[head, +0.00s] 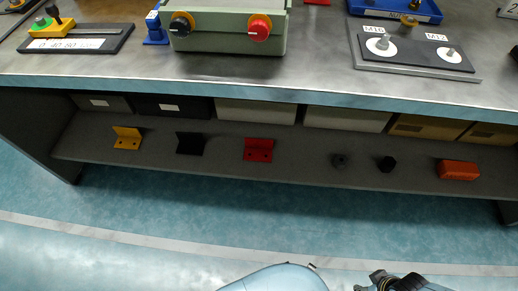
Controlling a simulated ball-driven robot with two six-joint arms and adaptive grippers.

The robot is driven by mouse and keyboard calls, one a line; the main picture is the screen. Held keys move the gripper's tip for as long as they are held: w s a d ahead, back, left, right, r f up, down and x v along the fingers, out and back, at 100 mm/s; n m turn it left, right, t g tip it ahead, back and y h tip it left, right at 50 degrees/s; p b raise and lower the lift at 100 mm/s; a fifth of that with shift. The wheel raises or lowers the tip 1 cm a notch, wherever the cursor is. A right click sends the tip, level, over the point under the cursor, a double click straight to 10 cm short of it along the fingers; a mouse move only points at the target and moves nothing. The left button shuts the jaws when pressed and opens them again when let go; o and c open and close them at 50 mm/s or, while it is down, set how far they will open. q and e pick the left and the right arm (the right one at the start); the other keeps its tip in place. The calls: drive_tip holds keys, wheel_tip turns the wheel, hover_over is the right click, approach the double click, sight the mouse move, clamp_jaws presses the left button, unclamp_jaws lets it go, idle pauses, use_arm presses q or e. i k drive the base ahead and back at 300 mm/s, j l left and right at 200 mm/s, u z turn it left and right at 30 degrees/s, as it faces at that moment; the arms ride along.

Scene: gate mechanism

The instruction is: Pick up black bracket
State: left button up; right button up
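The black bracket (190,144) is a small dark L-shaped piece. It rests on the grey shelf (310,163) under the workbench, between the yellow bracket (127,138) and the red bracket (259,149). Nothing touches it. A dark jointed part at the bottom edge looks like my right gripper (398,281). It is cut off by the frame and far from the bracket, and its fingers cannot be made out. My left gripper is not in view.
The bench top (310,77) overhangs the shelf, and bins (255,111) line its back. Two small black parts (387,163) and an orange-red block (458,170) stand farther right on the shelf. The blue floor (200,207) in front is clear.

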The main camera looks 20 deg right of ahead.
sight(192, 144)
drive_tip(key=i+j+z, duration=0.15)
drive_tip(key=i+j, duration=0.25)
drive_tip(key=i+j+z, duration=0.15)
drive_tip(key=i+j, duration=0.25)
drive_tip(key=j, duration=0.15)
drive_tip(key=i+j+z, duration=0.15)
drive_tip(key=i+j, duration=0.2)
drive_tip(key=j, duration=0.2)
